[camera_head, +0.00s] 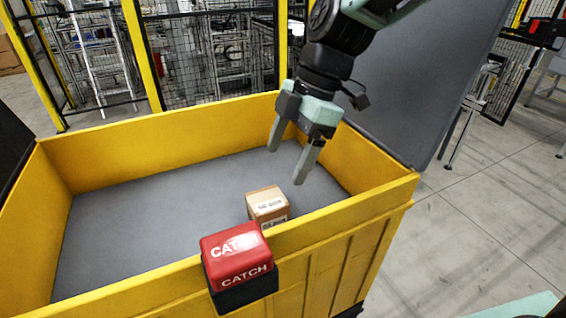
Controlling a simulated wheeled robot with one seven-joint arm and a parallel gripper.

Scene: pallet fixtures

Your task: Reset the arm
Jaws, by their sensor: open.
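My gripper (291,162) hangs over the yellow bin near its right end, with its two grey fingers spread apart and nothing between them. My arm comes down from the top of the picture. A small brown cardboard box (266,204) with a white label stands on the grey floor of the bin, below and left of the fingertips and apart from them. Its lower part is partly hidden by the bin's near wall.
The yellow bin (163,158) has raised walls around a mostly bare grey floor (150,225). A red block marked CATCH (237,255) sits at its near wall. A dark grey panel (415,75) rises behind the right end. Mesh fencing (208,45) stands behind.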

